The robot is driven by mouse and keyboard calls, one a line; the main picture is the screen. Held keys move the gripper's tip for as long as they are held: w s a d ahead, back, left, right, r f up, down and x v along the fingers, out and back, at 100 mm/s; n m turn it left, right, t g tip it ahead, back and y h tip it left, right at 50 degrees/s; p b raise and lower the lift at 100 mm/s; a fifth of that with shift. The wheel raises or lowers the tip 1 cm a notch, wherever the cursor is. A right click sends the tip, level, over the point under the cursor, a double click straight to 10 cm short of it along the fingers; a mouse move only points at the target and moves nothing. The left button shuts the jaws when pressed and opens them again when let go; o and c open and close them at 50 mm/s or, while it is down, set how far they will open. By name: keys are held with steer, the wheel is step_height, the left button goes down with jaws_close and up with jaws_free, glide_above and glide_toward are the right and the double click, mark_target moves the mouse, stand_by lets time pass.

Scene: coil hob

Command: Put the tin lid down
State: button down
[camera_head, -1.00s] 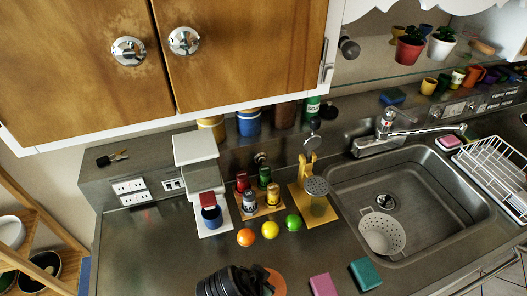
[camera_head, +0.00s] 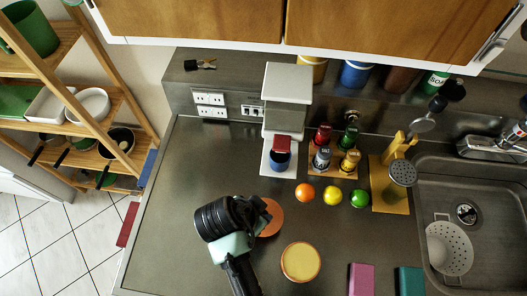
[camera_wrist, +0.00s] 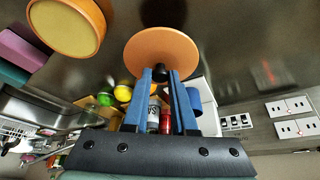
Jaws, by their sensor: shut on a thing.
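The tin lid is an orange disc (camera_head: 271,217) with a dark knob. In the wrist view the lid (camera_wrist: 161,50) sits at the fingertips, its knob between them. My gripper (camera_head: 262,214) is shut on this knob; its blue fingers (camera_wrist: 161,75) show in the wrist view. The lid is over the grey counter, left of the fruits; its height above the counter is hard to tell. A round tin with a yellow-orange top face (camera_head: 301,262) stands on the counter, right of and nearer than the lid. The tin also shows in the wrist view (camera_wrist: 66,25), apart from the lid.
A grey-white machine with a blue cup (camera_head: 280,158) stands behind. A spice rack (camera_head: 335,165) and an orange, a lemon and a lime (camera_head: 359,198) are right of it. Pink (camera_head: 361,280) and teal (camera_head: 411,281) blocks lie front right, by the sink. The left counter (camera_head: 165,220) is clear.

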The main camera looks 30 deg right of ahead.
steer(key=shift+f+p, duration=0.35)
steer(key=shift+f, duration=2.85)
steer(key=shift+f, duration=0.2)
steer(key=c, duration=0.7)
jaws_free()
steer(key=shift+r, duration=0.1)
